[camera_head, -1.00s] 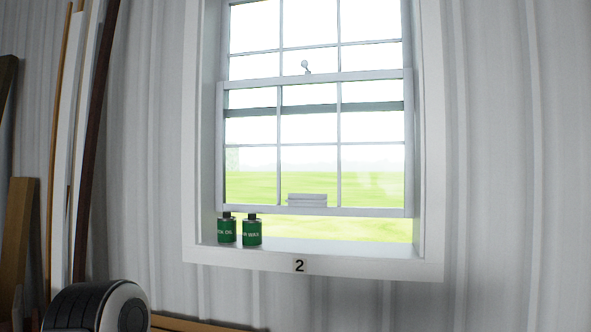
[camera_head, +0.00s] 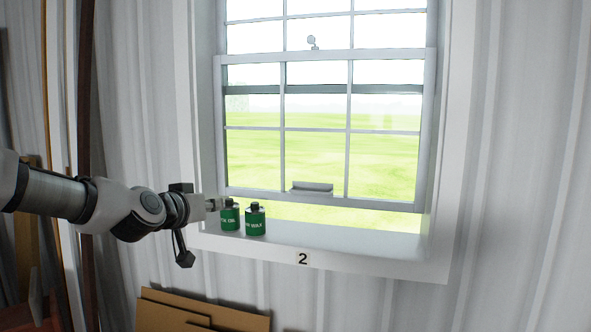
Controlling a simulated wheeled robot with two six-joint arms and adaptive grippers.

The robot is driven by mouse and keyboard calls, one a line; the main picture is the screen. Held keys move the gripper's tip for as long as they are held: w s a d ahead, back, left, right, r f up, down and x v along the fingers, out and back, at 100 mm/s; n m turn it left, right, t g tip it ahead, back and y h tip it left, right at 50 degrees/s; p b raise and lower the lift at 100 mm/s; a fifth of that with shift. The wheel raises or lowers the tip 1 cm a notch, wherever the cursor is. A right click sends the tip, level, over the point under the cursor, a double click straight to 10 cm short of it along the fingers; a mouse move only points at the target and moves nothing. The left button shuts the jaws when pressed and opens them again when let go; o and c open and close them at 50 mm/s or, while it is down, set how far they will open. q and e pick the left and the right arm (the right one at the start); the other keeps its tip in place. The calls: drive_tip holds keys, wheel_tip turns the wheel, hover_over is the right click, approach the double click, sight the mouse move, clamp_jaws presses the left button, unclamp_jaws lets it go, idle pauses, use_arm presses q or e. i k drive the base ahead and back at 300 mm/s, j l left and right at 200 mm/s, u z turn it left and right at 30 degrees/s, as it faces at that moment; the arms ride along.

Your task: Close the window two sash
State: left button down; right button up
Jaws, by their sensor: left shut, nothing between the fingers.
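The window marked "2" (camera_head: 303,259) has a lower sash (camera_head: 365,202) that is raised, with an open strip between its bottom rail and the sill (camera_head: 340,248). A small lift handle (camera_head: 312,188) sits on the bottom rail near the middle. A latch piece (camera_head: 312,43) shows at the top rail. My left gripper (camera_head: 214,204) is shut and empty at the lower left corner of the window, right beside the green oil can; whether it touches the can is unclear. My right gripper is out of view.
Two green cans with dark caps stand on the sill's left end: an oil can (camera_head: 230,216) and a wax can (camera_head: 255,221). The sill to their right is clear. Boards lean on the wall at left; brown panels (camera_head: 190,312) lie below.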

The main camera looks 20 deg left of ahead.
sight(312, 193)
drive_tip(key=i, duration=1.15)
